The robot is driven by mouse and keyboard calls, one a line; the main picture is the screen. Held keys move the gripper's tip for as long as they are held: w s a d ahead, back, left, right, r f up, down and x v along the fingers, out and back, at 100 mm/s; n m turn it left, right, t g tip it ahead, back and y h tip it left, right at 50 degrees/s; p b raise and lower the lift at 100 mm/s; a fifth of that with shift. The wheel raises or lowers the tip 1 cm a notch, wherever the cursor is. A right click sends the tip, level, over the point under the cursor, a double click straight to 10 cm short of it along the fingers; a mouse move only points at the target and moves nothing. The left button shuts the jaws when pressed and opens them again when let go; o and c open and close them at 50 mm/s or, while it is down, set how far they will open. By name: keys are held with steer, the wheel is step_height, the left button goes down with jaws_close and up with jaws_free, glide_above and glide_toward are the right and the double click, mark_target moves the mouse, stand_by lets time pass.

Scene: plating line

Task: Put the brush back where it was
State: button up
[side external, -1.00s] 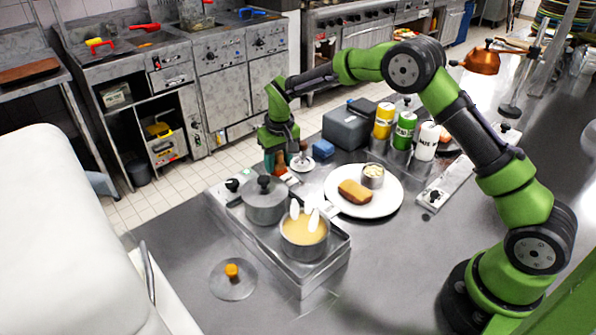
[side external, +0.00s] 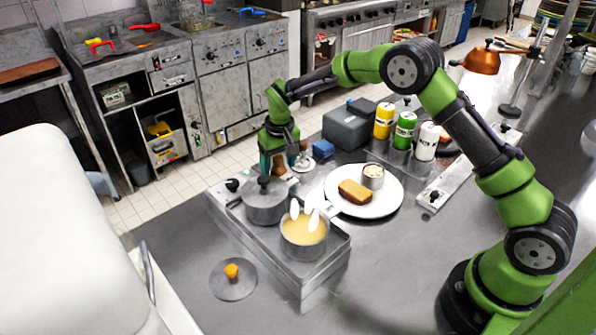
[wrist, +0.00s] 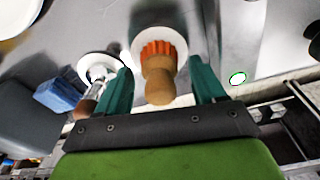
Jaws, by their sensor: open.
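A brush with a wooden handle (wrist: 160,82) and orange bristles (wrist: 158,49) shows in the wrist view, handle toward me, its bristles over a round white dish (wrist: 137,40). My gripper (wrist: 163,84) is open, with one teal finger on each side of the handle and a visible gap on both sides. In the side view, my gripper (side external: 271,166) points down behind the lidded pot (side external: 265,203). The brush (side external: 281,165) is partly hidden there beside the fingers. Whether its bristles touch the dish I cannot tell.
A second white dish (side external: 294,167) with a brown-handled item (side external: 303,150) stands close to the right, beside a blue block (side external: 323,148). An open pot (side external: 303,238) and a plate with food (side external: 386,203) are nearer. A loose lid (side external: 233,287) lies front left.

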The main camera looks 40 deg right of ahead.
mark_target(281, 159)
steer(key=r, duration=0.3)
steer(key=s+r, duration=0.1)
steer(key=r, duration=0.7)
steer(key=shift+s+a+r, duration=0.1)
steer(key=shift+s+r, duration=0.1)
steer(key=shift+r, duration=0.05)
steer(key=s+r+m+t+y, duration=0.1)
steer(key=s+r+t, duration=0.1)
steer(key=s+r, duration=0.65)
steer(key=s+r+t+y, duration=0.15)
steer(key=s+r, duration=0.35)
steer(key=s, duration=0.7)
steer(key=s+f+m+t, duration=0.1)
steer(key=s+f+t, duration=0.1)
steer(key=s, duration=0.8)
steer(key=shift+d+f, duration=0.4)
steer(key=shift+f, duration=0.05)
